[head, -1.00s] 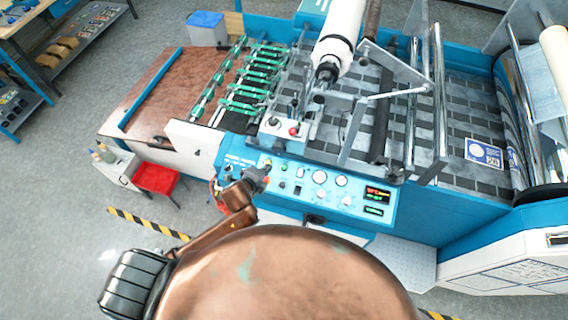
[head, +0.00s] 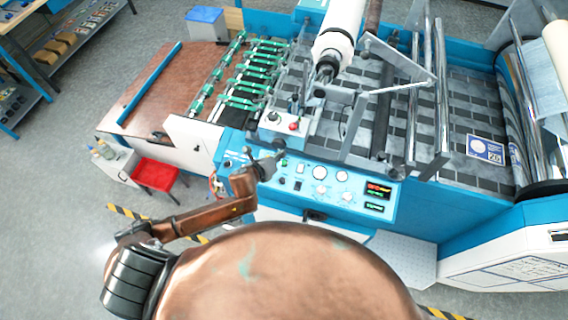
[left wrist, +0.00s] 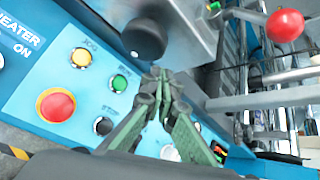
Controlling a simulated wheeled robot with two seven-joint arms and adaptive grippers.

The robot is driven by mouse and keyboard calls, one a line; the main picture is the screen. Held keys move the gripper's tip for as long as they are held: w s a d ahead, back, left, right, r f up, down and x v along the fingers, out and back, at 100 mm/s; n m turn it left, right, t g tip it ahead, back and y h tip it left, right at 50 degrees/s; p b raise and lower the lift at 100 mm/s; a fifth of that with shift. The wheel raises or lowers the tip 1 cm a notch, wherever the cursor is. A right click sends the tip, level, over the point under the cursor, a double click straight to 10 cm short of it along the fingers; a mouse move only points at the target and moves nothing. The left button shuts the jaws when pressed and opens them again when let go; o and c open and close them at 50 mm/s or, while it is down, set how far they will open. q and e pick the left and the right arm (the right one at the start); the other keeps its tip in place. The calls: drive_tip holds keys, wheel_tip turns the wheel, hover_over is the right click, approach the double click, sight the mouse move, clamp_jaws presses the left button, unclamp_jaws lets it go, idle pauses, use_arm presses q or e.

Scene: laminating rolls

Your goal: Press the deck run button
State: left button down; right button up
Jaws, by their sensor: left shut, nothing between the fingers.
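The blue control panel (head: 330,205) is on the front of the machine. A green button (left wrist: 119,83) is on it in the left wrist view, between a yellow button (left wrist: 81,58) and a black one (left wrist: 103,126). My left gripper (left wrist: 160,75) is shut and empty, its tips right of the green button in that view, near the lower edge of a grey box. In the head view the left gripper (head: 277,160) is over the panel's upper left part. I cannot tell whether the tips touch anything. My right gripper is not in view.
The grey box (head: 288,128) above the panel carries a black knob (left wrist: 145,38). A red emergency knob (left wrist: 55,105) is at left. Rollers and metal bars stand behind.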

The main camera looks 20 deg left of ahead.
use_arm(q)
drive_tip(key=b, duration=0.6)
hover_over(284, 162)
drive_tip(key=s, duration=0.2)
drive_tip(key=f, duration=0.6)
drive_tip(key=shift+a+f, duration=0.1)
drive_tip(key=shift+a, duration=0.1)
drive_tip(key=shift+w+f+b, duration=0.2)
drive_tip(key=shift+f+b, duration=0.3)
drive_tip(key=shift+f, duration=0.25)
drive_tip(key=shift+w+f, duration=0.1)
drive_tip(key=shift+f, duration=0.3)
